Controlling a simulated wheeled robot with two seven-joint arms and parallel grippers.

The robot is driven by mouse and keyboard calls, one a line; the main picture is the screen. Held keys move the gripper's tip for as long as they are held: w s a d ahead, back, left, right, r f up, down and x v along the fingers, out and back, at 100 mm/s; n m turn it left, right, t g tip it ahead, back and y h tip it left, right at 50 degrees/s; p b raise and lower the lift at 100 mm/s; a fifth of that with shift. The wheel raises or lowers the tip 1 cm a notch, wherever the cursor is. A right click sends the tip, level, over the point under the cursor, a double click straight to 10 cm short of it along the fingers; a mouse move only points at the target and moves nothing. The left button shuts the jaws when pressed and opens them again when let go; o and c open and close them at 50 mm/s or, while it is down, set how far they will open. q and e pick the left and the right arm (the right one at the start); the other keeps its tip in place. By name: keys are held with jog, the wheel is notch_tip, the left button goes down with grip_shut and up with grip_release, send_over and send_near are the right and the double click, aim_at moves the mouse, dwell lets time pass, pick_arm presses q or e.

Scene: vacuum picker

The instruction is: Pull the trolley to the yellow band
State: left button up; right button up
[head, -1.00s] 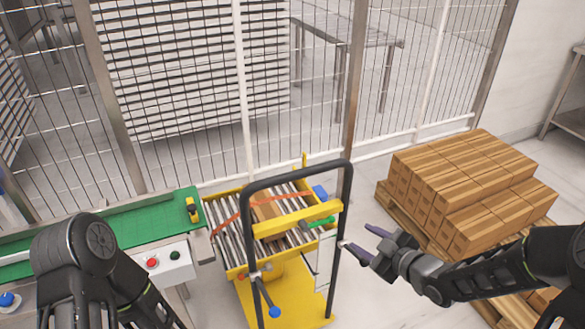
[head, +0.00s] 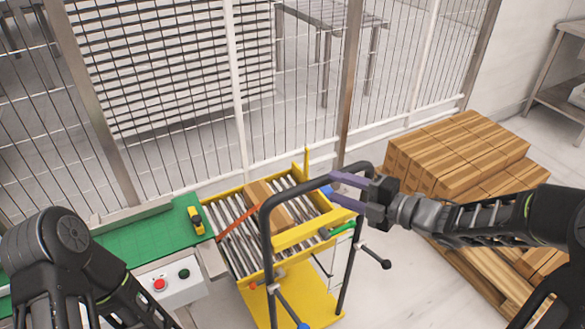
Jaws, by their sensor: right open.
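The trolley (head: 312,235) has a yellow frame, a roller top and a black hoop handle (head: 283,191). It stands beside the green conveyor, with a cardboard box (head: 269,196) and a red strap (head: 236,223) on its rollers. My right gripper (head: 350,188) is open, its purple fingers at the upper right part of the handle. Whether the fingers touch the handle I cannot tell. My left arm comes in at the lower left; its gripper is out of view. No yellow band on the floor shows clearly.
The green conveyor (head: 150,240) with a control box (head: 172,283) lies to the left. A mesh fence (head: 180,100) runs behind. Stacked cartons (head: 455,150) on a pallet stand to the right. Some bare floor shows between trolley and pallet.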

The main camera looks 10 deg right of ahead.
jog(key=shift+w+a, duration=0.5)
jog(key=shift+a, duration=0.05)
jog(key=p+x, duration=0.1)
jog(key=x, duration=0.5)
jog(key=shift+w+a, duration=0.15)
jog(key=shift+w, duration=0.05)
jog(key=shift+f, duration=0.1)
jog(key=shift+c, duration=0.4)
grip_shut()
dwell(0.8)
